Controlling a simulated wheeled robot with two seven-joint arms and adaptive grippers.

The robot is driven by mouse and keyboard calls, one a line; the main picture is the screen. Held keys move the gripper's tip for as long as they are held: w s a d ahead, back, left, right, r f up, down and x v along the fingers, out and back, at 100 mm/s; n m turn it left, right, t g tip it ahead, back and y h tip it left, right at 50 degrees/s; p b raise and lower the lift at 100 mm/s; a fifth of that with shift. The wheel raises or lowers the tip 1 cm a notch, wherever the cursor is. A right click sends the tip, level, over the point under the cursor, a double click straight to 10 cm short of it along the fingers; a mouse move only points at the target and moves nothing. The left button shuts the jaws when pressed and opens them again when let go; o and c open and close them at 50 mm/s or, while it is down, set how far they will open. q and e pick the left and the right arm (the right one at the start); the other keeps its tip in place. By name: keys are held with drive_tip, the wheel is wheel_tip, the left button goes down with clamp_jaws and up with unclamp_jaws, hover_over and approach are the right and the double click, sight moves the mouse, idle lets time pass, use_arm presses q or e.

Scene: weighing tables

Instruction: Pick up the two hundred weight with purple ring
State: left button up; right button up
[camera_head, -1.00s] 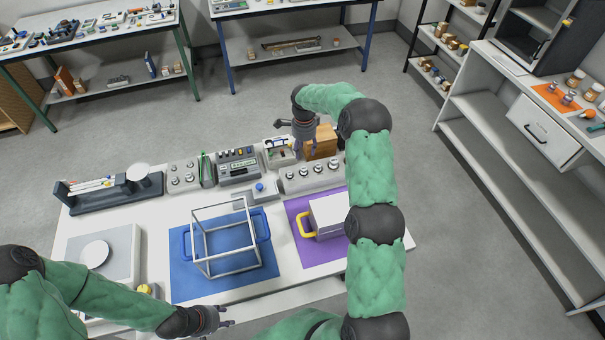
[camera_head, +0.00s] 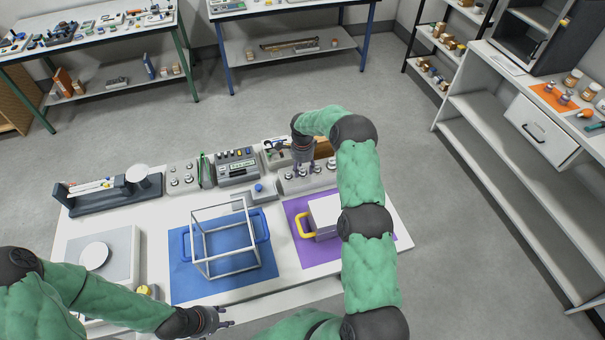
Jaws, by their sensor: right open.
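Small metal weights stand in a grey block (camera_head: 290,186) at the back right of the table. More weights stand in another grey block (camera_head: 183,178) further left. The weights are too small to tell a purple ring or any marking. My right gripper (camera_head: 304,174) points down over the right block, fingers apart, close to the weights; it and my arm hide part of that block. I see nothing held in it. My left gripper (camera_head: 230,316) is at the table's front edge, empty, its fingers apart, far from the weights.
A white wire frame stands on a blue mat (camera_head: 185,285). A white box with a yellow handle (camera_head: 306,224) sits on a purple mat (camera_head: 312,254). A brown box (camera_head: 323,147) is behind my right gripper.

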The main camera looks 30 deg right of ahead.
drive_tip(key=shift+r, duration=0.1)
clamp_jaws()
